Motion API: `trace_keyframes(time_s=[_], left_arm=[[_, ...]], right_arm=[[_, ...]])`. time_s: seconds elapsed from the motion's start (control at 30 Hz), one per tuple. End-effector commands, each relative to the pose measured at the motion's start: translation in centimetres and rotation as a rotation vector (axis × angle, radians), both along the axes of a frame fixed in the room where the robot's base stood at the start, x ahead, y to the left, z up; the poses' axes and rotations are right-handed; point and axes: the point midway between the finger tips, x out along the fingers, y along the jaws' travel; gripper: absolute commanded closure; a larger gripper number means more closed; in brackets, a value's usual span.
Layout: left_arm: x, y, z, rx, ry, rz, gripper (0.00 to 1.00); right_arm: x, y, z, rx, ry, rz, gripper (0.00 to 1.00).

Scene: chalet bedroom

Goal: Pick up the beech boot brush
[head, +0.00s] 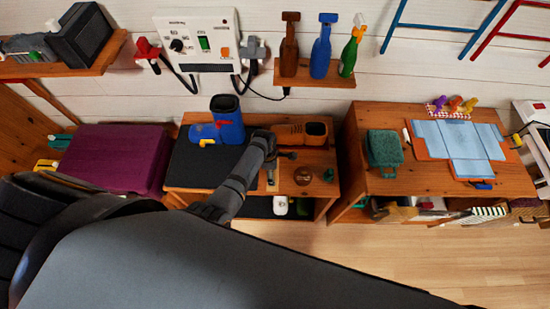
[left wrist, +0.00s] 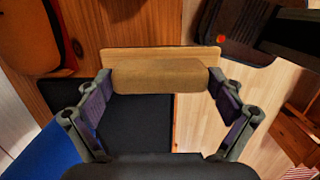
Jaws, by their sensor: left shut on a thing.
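The beech boot brush (left wrist: 160,76) shows in the left wrist view as a pale wooden block on a wider, flat board-like part. My left gripper (head: 277,163) is shut on it, with one finger pad at each end of the block. In the head view the gripper hangs over the front of the low wooden bench (head: 322,183), and the brush is mostly hidden or too small to make out. I cannot tell whether the brush touches anything below it. My right gripper is not in view.
A purple box (head: 113,158) is left. Another wooden bench (head: 385,184) stands right.

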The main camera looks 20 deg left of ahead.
Motion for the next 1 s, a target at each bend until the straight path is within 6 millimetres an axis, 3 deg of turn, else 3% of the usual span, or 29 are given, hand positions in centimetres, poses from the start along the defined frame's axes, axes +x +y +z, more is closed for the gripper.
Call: trace_keyframes(time_s=[0.03,0.1,0.17,0.43,0.87,0.9,1.0], left_arm=[[-1.3,-0.1,1.7,0.0,0.005,-0.001,0.41],[-2.8,-0.2,1.8,0.0,0.005,-0.001,0.41],[-3.8,-0.3,1.3,-0.001,0.0,0.0,0.41],[-7.8,-0.5,3.1,0.0,0.001,0.0,0.41],[-8.8,-0.6,3.7,0.0,0.0,0.0,0.41],[-8.8,-0.6,3.7,0.0,0.0,0.0,0.12],[-8.8,-0.6,3.7,0.0,0.0,0.0,0.26]], right_arm=[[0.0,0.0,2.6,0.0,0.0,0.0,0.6],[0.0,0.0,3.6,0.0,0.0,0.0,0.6],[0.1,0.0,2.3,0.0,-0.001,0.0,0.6],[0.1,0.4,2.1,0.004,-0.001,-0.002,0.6],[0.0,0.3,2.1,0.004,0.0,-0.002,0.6],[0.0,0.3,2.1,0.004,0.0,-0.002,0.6],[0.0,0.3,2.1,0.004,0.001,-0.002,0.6]])
